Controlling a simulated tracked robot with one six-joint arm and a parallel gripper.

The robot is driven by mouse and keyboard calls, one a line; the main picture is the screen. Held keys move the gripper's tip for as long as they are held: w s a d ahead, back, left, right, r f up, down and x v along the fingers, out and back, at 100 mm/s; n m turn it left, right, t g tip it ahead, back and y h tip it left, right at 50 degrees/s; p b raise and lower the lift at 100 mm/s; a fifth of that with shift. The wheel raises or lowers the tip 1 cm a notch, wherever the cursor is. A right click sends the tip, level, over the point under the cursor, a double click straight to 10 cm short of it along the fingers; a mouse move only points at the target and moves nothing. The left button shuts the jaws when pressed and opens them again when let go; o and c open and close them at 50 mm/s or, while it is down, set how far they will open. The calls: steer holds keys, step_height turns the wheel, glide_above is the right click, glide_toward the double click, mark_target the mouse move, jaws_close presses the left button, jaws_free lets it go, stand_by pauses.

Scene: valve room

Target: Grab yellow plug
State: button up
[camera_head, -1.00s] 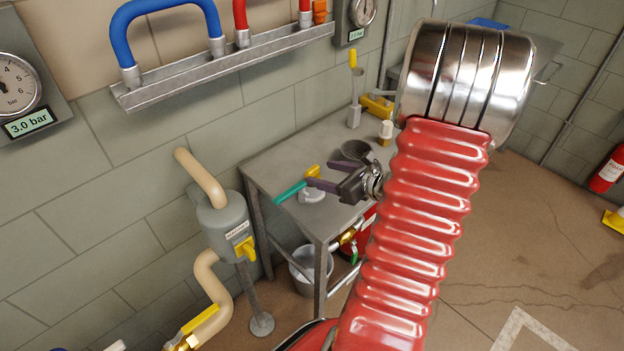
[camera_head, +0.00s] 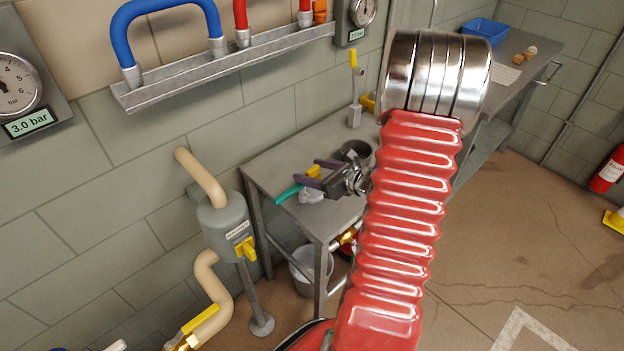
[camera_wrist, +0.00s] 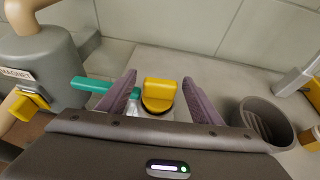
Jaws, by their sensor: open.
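The yellow plug (camera_wrist: 158,95) stands on the grey metal table, with a dark ring at its base. It sits between the two purple fingers of my gripper (camera_wrist: 158,84) in the wrist view, with visible gaps on both sides. In the head view the yellow plug (camera_head: 313,171) shows just beyond the fingers of my gripper (camera_head: 319,174), partly hidden by them. My gripper is open and holds nothing. I cannot tell how far its fingertips are above the table.
A teal-handled tool (camera_wrist: 90,85) lies left of the plug. A dark cup (camera_wrist: 263,122) stands close to the right finger. A grey tank (camera_head: 224,222) with beige pipes is left of the table (camera_head: 262,166). A wall is behind. A blue bin (camera_head: 486,31) is on the far bench.

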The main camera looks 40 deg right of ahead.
steer(key=shift+c, duration=0.6)
steer(key=c, duration=1)
steer(key=shift+r, duration=5)
